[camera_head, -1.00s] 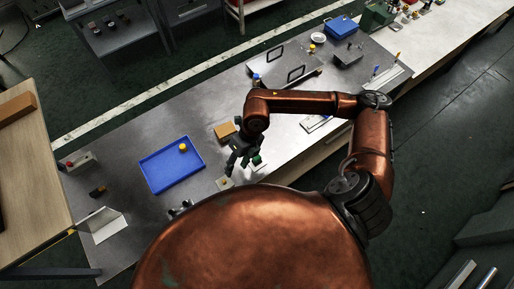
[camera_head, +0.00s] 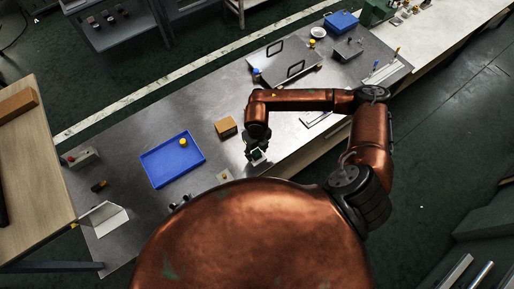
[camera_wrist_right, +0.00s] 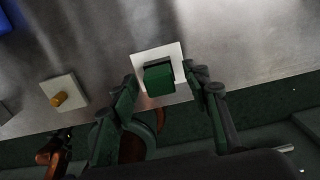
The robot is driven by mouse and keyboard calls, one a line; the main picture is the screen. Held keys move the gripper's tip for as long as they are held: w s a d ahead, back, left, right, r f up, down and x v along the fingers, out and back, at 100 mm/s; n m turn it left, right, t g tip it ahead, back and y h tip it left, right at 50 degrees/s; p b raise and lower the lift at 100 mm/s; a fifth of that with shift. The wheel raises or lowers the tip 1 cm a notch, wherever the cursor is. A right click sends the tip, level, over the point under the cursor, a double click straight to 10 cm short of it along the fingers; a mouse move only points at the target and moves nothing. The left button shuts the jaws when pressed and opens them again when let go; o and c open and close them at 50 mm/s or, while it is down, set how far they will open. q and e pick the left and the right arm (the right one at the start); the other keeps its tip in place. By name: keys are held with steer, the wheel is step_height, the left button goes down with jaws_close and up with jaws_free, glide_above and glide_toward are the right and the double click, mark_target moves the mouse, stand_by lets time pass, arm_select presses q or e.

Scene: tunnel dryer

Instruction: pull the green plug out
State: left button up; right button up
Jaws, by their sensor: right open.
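The green plug (camera_wrist_right: 158,82) sits on a square white plate (camera_wrist_right: 172,54) on the metal bench. My right gripper (camera_wrist_right: 161,76) is open, with one finger on either side of the plug; I cannot tell whether they touch it. In the head view the right gripper (camera_head: 256,151) points down at the front edge of the bench and mostly hides the plug. Two dark tips show past my copper body at its upper left; they look like part of my left gripper, too hidden to read.
A blue tray (camera_head: 158,178) with a yellow piece and a tan block (camera_head: 225,127) lie further left and back. A metal lid with black handles (camera_head: 285,67) is behind.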

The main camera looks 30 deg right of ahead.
steer(key=shift+f, duration=0.1)
steer(key=shift+c, duration=0.5)
jaws_close()
stand_by(0.4)
